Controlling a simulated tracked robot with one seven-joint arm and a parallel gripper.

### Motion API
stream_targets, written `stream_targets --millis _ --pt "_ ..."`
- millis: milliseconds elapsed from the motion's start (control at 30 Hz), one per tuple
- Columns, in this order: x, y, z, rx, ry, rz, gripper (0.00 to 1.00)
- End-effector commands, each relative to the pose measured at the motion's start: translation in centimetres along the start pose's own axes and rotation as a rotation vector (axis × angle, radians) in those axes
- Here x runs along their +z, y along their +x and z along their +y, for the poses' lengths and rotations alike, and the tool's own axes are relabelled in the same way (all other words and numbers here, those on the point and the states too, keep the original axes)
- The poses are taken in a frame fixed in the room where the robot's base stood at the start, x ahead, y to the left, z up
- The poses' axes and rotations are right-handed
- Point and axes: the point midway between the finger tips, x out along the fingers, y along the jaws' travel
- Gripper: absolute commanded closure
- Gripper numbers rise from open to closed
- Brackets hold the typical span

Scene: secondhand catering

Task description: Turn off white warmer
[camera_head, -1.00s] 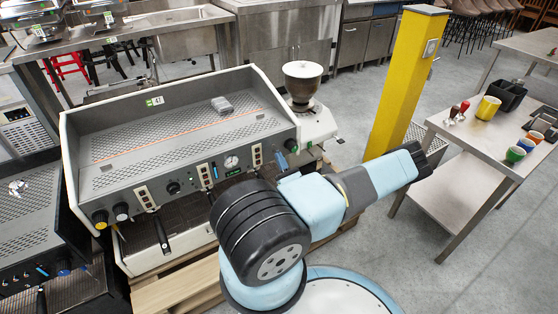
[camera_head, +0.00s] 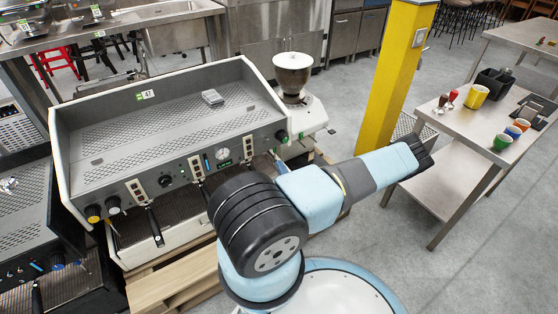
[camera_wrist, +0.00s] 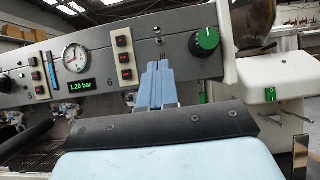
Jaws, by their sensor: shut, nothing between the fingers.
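The coffee machine (camera_head: 170,130) has white side panels and a grey front with several controls. No label naming a warmer is readable. In the head view my arm hides most of the gripper.
A white grinder (camera_head: 296,100) with a green-lit switch (camera_wrist: 271,94) stands right of the machine. A dark machine (camera_head: 35,235) is at the left. A yellow pillar (camera_head: 395,80) and a steel table (camera_head: 465,130) with cups are at the right. Open floor lies between.

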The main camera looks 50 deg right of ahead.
Motion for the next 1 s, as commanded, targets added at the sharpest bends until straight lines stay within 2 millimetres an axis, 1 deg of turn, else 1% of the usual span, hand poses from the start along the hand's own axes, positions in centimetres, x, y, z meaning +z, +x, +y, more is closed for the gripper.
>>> stream_targets --millis 100,300,867,1000 --pt "-0.1 -0.89 0.22 0.002 0.002 0.0 1.0" --pt "-0.13 -1.3 0.32 0.003 0.003 -0.001 1.0" --pt "-0.16 -1.17 0.48 0.008 0.005 0.0 1.0" --pt "0.29 -0.31 0.85 0.061 0.005 0.003 1.0"
